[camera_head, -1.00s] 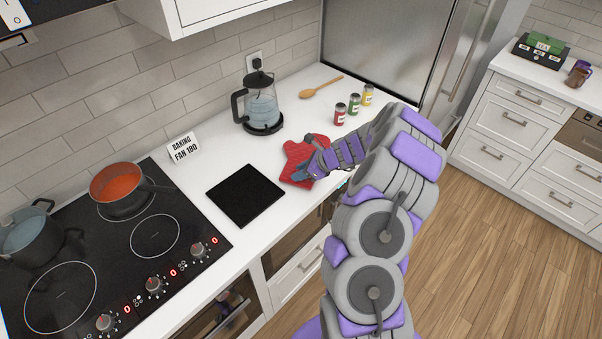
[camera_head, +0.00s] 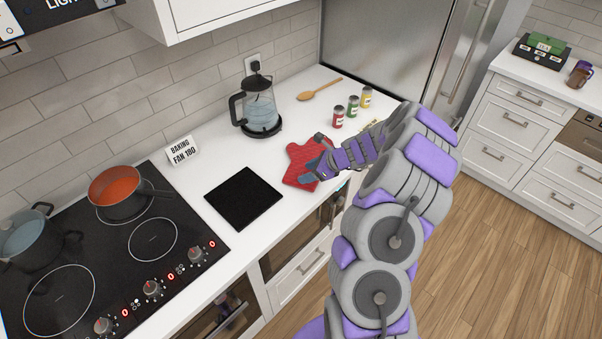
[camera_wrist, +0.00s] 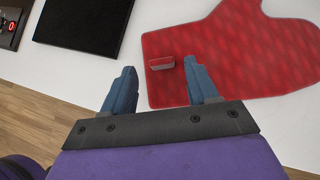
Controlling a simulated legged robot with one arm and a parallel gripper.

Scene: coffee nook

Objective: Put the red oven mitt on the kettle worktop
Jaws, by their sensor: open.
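The red oven mitt (camera_head: 300,158) lies flat on the white worktop (camera_head: 235,160) that also bears the kettle (camera_head: 259,108). In the wrist view the mitt (camera_wrist: 230,55) fills the upper right, with a small raised red tab (camera_wrist: 161,63) near its cuff edge. My gripper (camera_head: 318,155) is over the right part of the mitt and hides some of it. In the wrist view my gripper (camera_wrist: 163,88) has its two blue fingers spread apart with nothing between them. The tab lies just beyond the fingertips, between their lines.
A black mat (camera_head: 244,198) lies left of the mitt. Spice jars (camera_head: 338,117) and a wooden spoon (camera_head: 318,90) are behind. A sign (camera_head: 183,151) stands near the wall.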

